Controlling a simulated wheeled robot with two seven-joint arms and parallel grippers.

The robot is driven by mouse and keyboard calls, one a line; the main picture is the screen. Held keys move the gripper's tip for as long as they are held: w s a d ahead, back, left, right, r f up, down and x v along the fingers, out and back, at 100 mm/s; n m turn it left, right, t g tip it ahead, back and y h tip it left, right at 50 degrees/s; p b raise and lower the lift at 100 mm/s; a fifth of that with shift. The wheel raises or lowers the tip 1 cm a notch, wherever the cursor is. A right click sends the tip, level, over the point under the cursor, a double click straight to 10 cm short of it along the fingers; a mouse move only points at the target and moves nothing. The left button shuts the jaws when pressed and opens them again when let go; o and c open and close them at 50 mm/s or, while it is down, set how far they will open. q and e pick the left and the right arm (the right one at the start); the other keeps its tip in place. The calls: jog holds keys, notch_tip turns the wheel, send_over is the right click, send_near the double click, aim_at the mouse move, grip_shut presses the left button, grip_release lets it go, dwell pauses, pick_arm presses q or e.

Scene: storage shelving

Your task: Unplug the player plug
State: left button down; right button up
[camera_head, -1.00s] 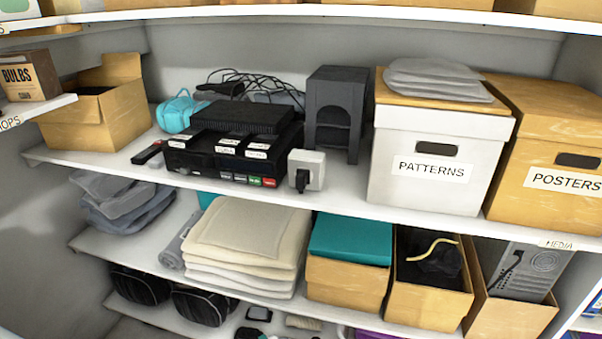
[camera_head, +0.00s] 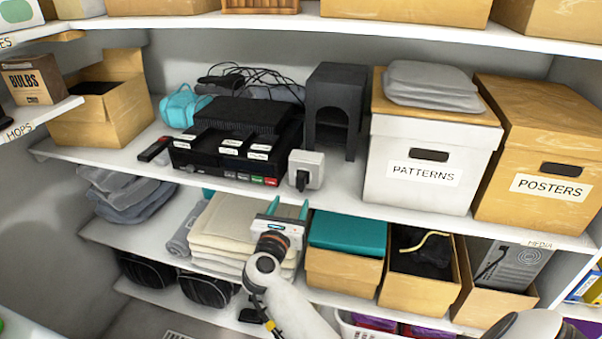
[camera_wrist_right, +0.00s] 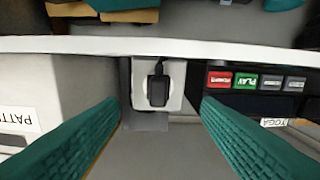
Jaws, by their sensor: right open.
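A black plug (camera_head: 302,180) sits in a white socket block (camera_head: 313,161) at the front edge of the middle shelf, right of the black player (camera_head: 232,150). In the right wrist view, which is upside down, the plug (camera_wrist_right: 158,91) shows on the face of the white block (camera_wrist_right: 176,98), with a cord at its top. My right gripper (camera_head: 287,208) is open and empty, just below and in front of the shelf edge. In the wrist view its two teal fingers stand apart, with the plug between them in the picture and farther off. My left gripper is not in view.
A dark grey arched stand (camera_head: 337,107) is behind the block, and a white PATTERNS box (camera_head: 420,190) stands to its right. The shelf edge (camera_wrist_right: 60,45) crosses close to the plug. Folded cream cloths (camera_head: 225,225) and a teal-topped box (camera_head: 345,270) lie below.

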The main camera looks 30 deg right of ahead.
aim_at(299, 184)
jog(key=shift+r+m, duration=0.3)
jog(key=shift+m, duration=0.1)
jog(key=b+x, duration=0.1)
jog(key=x, duration=0.6)
jog(key=shift+w+d+f, duration=0.1)
jog(key=shift+d+f, duration=0.1)
jog(key=shift+d, duration=0.1)
jog(key=shift+b+x, duration=0.3)
jog(key=shift+x, duration=0.45)
dwell(0.5)
jog(key=shift+r, duration=0.1)
jog(key=shift+c, duration=0.4)
grip_shut()
